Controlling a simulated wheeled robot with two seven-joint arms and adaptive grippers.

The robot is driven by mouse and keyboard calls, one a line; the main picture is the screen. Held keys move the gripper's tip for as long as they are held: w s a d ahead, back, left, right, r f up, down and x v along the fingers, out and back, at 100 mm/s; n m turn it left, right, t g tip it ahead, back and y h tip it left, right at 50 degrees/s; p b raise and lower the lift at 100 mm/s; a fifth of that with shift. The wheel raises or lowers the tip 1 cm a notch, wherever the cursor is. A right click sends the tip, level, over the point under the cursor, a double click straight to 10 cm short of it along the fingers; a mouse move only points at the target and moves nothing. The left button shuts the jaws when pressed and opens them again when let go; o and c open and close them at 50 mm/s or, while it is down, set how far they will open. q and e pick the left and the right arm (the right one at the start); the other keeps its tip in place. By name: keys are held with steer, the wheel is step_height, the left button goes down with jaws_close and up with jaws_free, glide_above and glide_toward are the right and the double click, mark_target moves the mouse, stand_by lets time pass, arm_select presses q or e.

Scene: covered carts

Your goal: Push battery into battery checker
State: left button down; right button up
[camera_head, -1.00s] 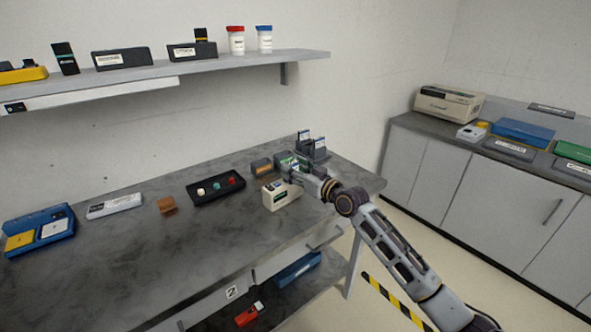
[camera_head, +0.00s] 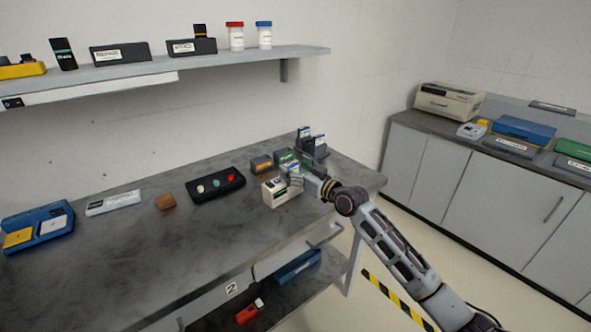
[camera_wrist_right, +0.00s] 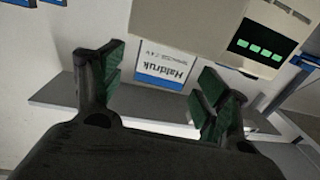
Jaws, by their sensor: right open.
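The cream battery checker (camera_head: 283,191) stands on the grey bench near its right front. In the right wrist view the checker (camera_wrist_right: 198,25) shows a dark display with several green bars lit. A white and blue battery (camera_wrist_right: 163,65) labelled Haldruk shows right beside the checker body, its upper part hidden behind it; how deep it sits cannot be told. My right gripper (camera_head: 294,181) is at the checker's right side. In the wrist view its fingers (camera_wrist_right: 158,90) are open, one on either side of the battery, with gaps to it. My left gripper is not in view.
A dark rack (camera_head: 313,149) with batteries stands behind the checker, near orange and green boxes. The bench front is clear.

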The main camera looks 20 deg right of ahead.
steer(key=shift+s+d, duration=0.1)
steer(key=shift+s, duration=0.05)
steer(key=v, duration=1.1)
steer(key=shift+s, duration=0.3)
stand_by(0.7)
steer(key=shift+d, duration=0.1)
stand_by(1.0)
